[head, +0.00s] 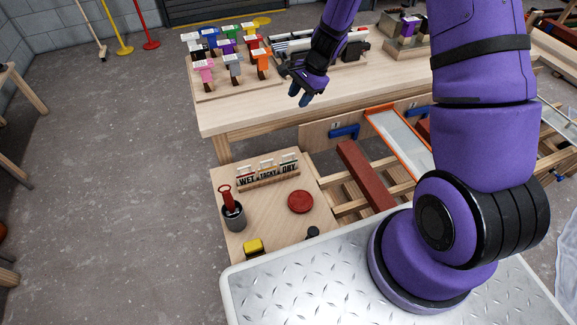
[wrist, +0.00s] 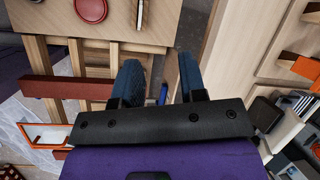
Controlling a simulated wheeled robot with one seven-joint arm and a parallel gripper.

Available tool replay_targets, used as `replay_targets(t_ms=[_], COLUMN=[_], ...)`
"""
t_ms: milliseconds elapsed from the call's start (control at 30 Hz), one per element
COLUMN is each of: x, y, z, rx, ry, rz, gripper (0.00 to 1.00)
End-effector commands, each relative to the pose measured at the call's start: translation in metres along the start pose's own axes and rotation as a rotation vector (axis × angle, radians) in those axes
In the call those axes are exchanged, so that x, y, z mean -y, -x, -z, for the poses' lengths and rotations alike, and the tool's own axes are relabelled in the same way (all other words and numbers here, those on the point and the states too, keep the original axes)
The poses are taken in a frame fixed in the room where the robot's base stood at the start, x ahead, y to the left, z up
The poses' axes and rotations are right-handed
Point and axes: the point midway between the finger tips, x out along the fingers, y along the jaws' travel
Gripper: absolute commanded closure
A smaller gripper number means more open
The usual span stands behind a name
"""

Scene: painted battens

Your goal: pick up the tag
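I cannot tell for sure which thing is the tag. A small wooden rack (head: 268,178) lettered WET, TACKY and DRY stands on the low wooden table, with small pale, coloured-edged pieces along its top that may be tags. In the wrist view, only a thin edge of what seems to be this rack (wrist: 139,14) shows at the top. My gripper (head: 299,96) is above the front edge of the workbench, higher than the rack. In the wrist view, its two blue fingers (wrist: 160,78) are apart with nothing between them.
The low table (head: 275,228) also holds a red disc (head: 300,201), a grey cup (head: 234,217) with a red-handled tool and a yellow block (head: 253,247). Several coloured, white-topped items (head: 232,65) crowd the workbench (head: 225,115). A dark red batten (head: 365,176) lies right of the low table.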

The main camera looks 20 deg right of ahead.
Motion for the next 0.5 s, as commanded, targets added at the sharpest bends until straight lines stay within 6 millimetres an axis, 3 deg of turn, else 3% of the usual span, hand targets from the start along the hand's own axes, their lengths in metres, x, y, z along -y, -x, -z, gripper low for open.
replay_targets(t_ms=[100, 300, 500], x=[-0.010, -0.029, -0.043], y=[-0.044, -0.104, -0.137], z=[0.019, 0.041, 0.053], rx=[0.013, 0.019, 0.017], ry=[-0.112, -0.275, -0.366], rz=[-0.024, -0.057, -0.077], gripper=[0.62, 0.62, 0.62])
